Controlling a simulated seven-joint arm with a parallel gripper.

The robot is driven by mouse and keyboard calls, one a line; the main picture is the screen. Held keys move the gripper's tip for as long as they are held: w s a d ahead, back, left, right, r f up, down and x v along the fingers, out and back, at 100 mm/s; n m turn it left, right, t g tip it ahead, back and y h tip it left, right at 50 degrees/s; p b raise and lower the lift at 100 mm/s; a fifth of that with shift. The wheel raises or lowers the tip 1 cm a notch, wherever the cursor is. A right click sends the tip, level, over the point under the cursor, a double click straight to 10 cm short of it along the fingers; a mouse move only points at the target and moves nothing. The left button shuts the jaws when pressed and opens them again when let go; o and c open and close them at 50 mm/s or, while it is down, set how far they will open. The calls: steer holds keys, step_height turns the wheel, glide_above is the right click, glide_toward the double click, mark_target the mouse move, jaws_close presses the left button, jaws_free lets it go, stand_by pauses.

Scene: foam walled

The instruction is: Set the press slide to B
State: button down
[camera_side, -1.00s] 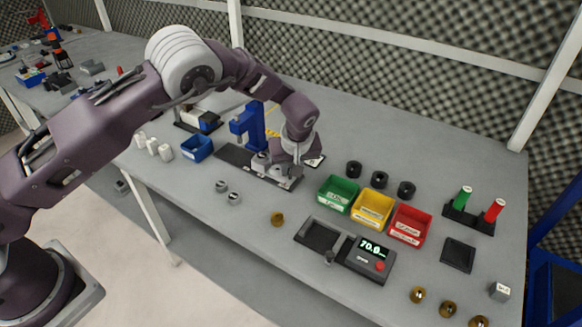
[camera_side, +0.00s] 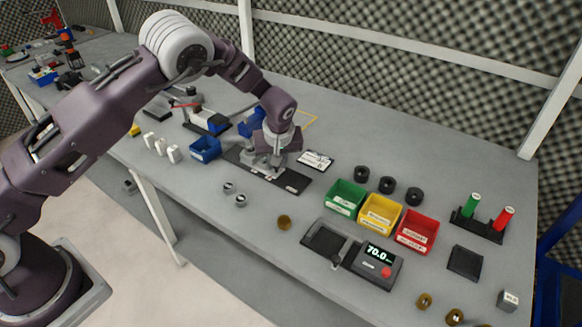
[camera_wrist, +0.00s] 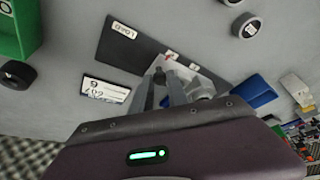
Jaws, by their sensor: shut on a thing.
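The press slide's dark track (camera_side: 292,180) lies on the table in front of the blue press (camera_side: 250,124). In the wrist view the track (camera_wrist: 118,50) carries a white label near one end, seemingly reading LOAD. My gripper (camera_side: 268,166) is low over the track, near its middle, with the right end bare. In the wrist view my gripper (camera_wrist: 161,82) is shut on a dark upright knob (camera_wrist: 160,74) on the pale slide carriage (camera_wrist: 178,62). My wrist hides most of the carriage and part of the press. I cannot read a B mark on the track.
A white lettered card (camera_side: 316,160) lies behind the track. A blue bin (camera_side: 205,149) stands left of it, and two small grey cylinders (camera_side: 235,194) lie in front. Green (camera_side: 345,198), yellow (camera_side: 380,214) and red bins stand to the right.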

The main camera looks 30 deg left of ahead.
steer(key=shift+a, duration=0.35)
steer(key=c, duration=1.3)
jaws_free()
